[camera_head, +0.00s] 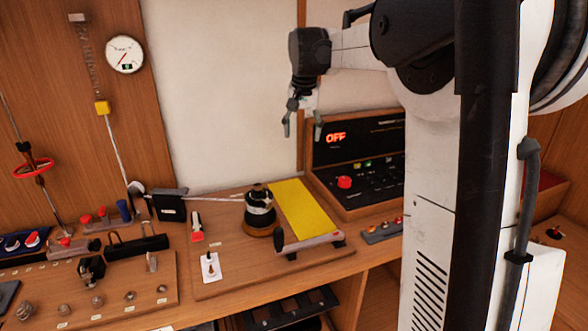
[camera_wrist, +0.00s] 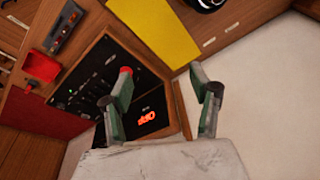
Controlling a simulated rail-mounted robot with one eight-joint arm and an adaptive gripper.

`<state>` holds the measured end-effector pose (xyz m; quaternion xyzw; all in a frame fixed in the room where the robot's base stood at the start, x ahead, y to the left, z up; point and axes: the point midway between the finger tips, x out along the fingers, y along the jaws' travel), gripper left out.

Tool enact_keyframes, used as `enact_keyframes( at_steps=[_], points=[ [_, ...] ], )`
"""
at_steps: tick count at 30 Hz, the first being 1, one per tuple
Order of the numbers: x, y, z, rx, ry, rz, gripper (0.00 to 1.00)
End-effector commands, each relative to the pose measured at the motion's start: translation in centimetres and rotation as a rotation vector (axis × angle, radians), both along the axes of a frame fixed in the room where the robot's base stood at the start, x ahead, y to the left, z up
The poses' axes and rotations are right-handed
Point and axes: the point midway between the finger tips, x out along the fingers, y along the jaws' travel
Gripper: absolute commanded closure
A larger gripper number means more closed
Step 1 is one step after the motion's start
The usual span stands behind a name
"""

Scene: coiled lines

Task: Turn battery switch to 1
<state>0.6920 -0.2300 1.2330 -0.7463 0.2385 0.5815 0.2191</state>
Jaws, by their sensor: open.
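A black control panel (camera_head: 362,165) in a wooden case stands on the bench, with a lit red "OFF" display (camera_head: 336,137). A round red knob (camera_head: 345,182) sits on its lower face. No readable label shows whether this knob is the battery switch. In the wrist view the panel (camera_wrist: 95,80) is tilted, and the red knob (camera_wrist: 127,70) shows just past the tip of the left finger, partly hidden. My gripper (camera_head: 301,125) is open and empty, in the air at the panel's upper left. Its two fingers are spread in the wrist view (camera_wrist: 162,75).
A yellow mat (camera_head: 298,208) lies left of the panel, beside a dark winch-like drum (camera_head: 260,211). A small strip with coloured buttons (camera_head: 383,230) lies in front of the panel. Another red knob (camera_head: 554,233) is at far right. The white wall (camera_head: 220,90) behind is bare.

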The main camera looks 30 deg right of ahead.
Motion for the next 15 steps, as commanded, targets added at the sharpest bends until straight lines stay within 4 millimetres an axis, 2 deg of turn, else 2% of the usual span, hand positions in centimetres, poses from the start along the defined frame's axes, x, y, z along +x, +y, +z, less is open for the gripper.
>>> enact_keyframes(
  at_steps=[1,6,15],
  points=[
    [1.3,-1.6,-0.3,0.006,0.012,-0.029,0.43],
    [4.4,-6.5,-1.9,0.030,0.059,-0.121,0.43],
    [8.0,-15.1,-6.4,0.070,0.141,-0.286,0.43]
  ],
)
